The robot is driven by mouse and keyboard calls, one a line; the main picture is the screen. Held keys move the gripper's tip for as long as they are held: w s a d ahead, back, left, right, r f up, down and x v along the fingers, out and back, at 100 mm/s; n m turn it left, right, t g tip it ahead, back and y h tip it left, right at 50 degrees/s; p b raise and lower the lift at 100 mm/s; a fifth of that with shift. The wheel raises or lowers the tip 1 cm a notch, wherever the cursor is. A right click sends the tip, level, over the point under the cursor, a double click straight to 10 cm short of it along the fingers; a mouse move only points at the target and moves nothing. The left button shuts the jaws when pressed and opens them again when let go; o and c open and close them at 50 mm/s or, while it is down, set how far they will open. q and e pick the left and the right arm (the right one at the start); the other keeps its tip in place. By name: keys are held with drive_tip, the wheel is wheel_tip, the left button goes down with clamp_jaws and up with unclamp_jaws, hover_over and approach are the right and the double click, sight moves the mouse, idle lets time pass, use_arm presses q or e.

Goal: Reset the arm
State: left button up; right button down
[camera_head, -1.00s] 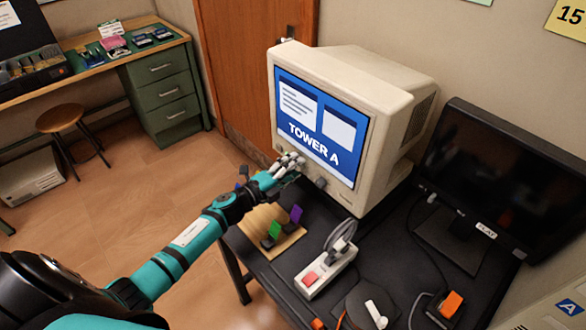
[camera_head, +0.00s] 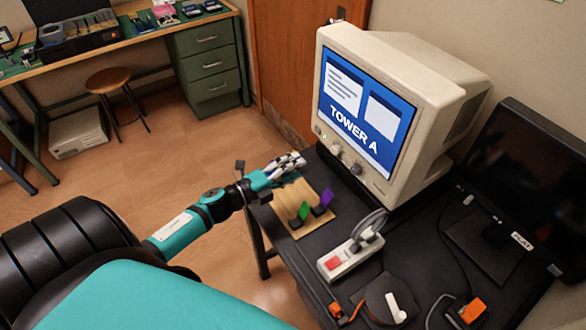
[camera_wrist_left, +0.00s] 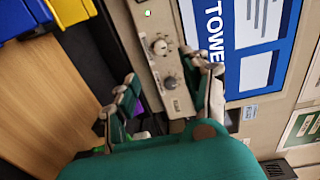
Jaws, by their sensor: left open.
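My left arm is teal and black and reaches in from the left in the head view. The monitor screen (camera_head: 362,108) is on and reads "TOWER A". My right gripper is not in view.
On the black table (camera_head: 290,255) are a wooden board (camera_head: 303,222) with green and purple pieces, a power strip (camera_head: 346,259) with a red switch, and a dark flat screen (camera_head: 520,185). A stool (camera_head: 108,82) and drawer desk (camera_head: 208,65) stand behind.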

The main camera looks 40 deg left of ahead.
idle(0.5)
use_arm(q)
drive_tip(key=s+d+f+n+g+y, duration=0.1)
drive_tip(key=s+d+n+g+y, duration=0.1)
drive_tip(key=s+d+n+g, duration=0.4)
drive_tip(key=s+d+f+n+g+y, duration=0.1)
drive_tip(key=s+f+n+g+y, duration=0.1)
drive_tip(key=s+n, duration=0.7)
drive_tip(key=s+d+f+n+g+y, duration=0.15)
drive_tip(key=s+d+n+g, duration=0.3)
drive_tip(key=s, duration=0.45)
wheel_tip(320, 180, down, 25)
drive_tip(key=g, duration=0.1)
drive_tip(key=s+a+f+g+y+b, duration=0.1)
drive_tip(key=s+a+f, duration=0.2)
drive_tip(key=s+f, duration=1.5)
drive_tip(key=shift+a+f+g, duration=0.15)
drive_tip(key=shift+f+g, duration=0.05)
drive_tip(key=shift+g, duration=0.15)
